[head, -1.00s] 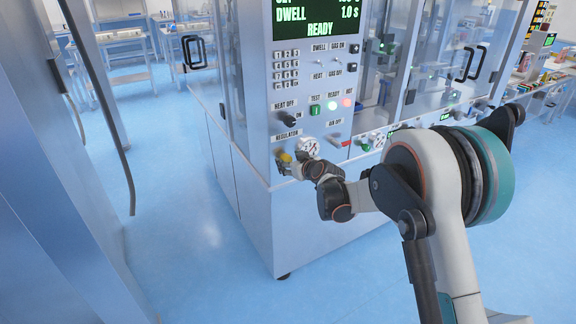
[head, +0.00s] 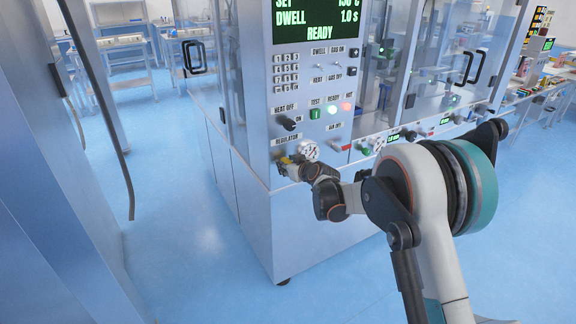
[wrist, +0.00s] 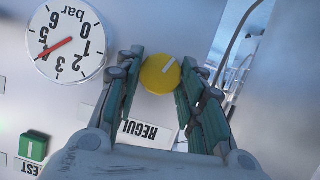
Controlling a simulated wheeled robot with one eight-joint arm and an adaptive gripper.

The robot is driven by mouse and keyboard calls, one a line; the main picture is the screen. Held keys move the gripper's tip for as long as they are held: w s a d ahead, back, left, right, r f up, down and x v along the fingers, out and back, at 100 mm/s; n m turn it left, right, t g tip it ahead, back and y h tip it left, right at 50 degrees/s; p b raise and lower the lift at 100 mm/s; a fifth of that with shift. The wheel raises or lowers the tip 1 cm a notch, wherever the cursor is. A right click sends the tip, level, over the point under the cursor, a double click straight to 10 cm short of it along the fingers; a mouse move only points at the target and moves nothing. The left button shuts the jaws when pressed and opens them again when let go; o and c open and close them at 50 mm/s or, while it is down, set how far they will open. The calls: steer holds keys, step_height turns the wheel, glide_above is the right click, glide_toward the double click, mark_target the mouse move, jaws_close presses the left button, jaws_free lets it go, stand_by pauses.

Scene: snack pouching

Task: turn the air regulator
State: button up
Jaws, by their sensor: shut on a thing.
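The air regulator is a round yellow knob (wrist: 160,74) with a pale line across its face. A label reading REGUL, partly covered, sits beside it in the wrist view. In the head view, the knob (head: 285,160) is at the lower left of the machine's panel, mostly hidden by my gripper. My gripper (head: 292,164) is at the knob. In the wrist view, my gripper's fingers (wrist: 158,82) stand on either side of the knob and are shut on it. A round white gauge (wrist: 66,40) marked bar is next to the knob, its red needle pointing to the lower left.
The panel (head: 300,110) has a green display reading READY, a keypad, a green TEST button (head: 315,114) and several switches near my arm. A black knob (head: 290,122) sits above the regulator. Glass doors are at the right. The blue floor at left is clear.

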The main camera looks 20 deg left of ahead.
steer(key=shift+w+d+m+g+y+p, duration=0.15)
steer(key=shift+m+g+y, duration=0.4)
steer(key=shift+m, duration=0.55)
steer(key=shift+m+g+y+p, duration=0.2)
steer(key=shift+m+g+y, duration=0.35)
steer(key=shift+m, duration=0.55)
steer(key=shift+w+d+m+g+y+p, duration=0.15)
steer(key=shift+m+g+y, duration=0.4)
steer(key=shift+m, duration=0.55)
steer(key=o, duration=1.1)
steer(key=shift+f, duration=0.1)
steer(key=shift+c, duration=0.2)
steer(key=v, duration=1.2)
